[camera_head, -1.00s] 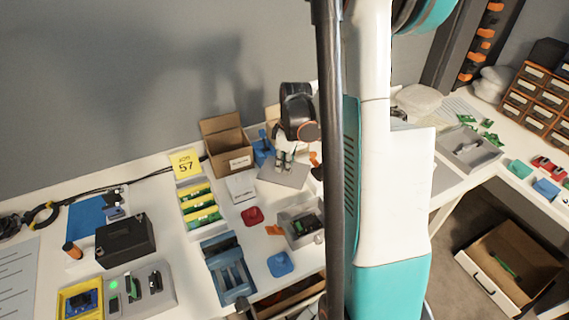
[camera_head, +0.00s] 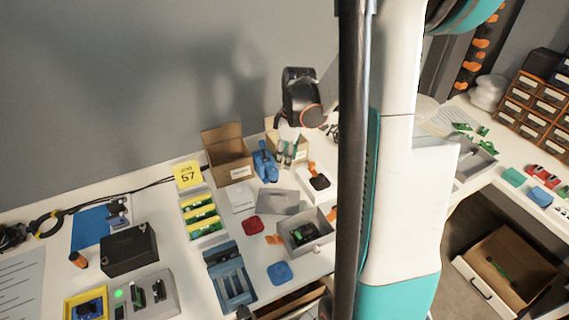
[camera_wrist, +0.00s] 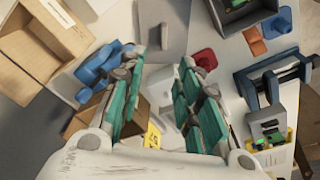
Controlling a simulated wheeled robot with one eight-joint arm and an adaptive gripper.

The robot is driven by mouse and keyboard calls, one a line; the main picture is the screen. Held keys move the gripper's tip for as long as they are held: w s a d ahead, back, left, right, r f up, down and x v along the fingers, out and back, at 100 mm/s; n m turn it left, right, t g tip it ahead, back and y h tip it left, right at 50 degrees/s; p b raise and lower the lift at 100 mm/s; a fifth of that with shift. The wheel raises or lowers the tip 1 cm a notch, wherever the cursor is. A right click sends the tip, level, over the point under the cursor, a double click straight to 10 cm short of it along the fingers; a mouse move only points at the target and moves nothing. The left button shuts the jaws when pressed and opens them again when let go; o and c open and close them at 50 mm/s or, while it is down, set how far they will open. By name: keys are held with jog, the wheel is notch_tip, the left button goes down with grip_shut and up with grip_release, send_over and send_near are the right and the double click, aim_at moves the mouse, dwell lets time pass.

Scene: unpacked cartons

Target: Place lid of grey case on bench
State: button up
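The grey lid (camera_head: 278,201) lies on the bench (camera_head: 212,258), between a white box and the open grey case (camera_head: 304,238). The case holds a dark and green part. My gripper (camera_head: 287,153) is above and behind the lid, apart from it, with its fingers pointing down. In the wrist view, the teal-padded fingers (camera_wrist: 160,68) are spread and nothing is held between them. The lid (camera_wrist: 174,28) shows beyond the fingertips with a small raised knob on it. The case (camera_wrist: 240,14) is partly cut off at the top edge.
A cardboard box (camera_head: 228,160) and a blue part (camera_head: 264,163) stand close to my gripper. A white box with a dark and orange item (camera_head: 318,182) is right of the lid. A red part (camera_head: 252,225) and blue part (camera_head: 279,272) lie in front.

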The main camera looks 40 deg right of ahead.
jog(key=r, duration=0.3)
jog(key=r+p, duration=0.1)
jog(key=shift+s+d+r, duration=0.15)
jog(key=shift+s+r, duration=0.1)
jog(key=shift+r, duration=0.15)
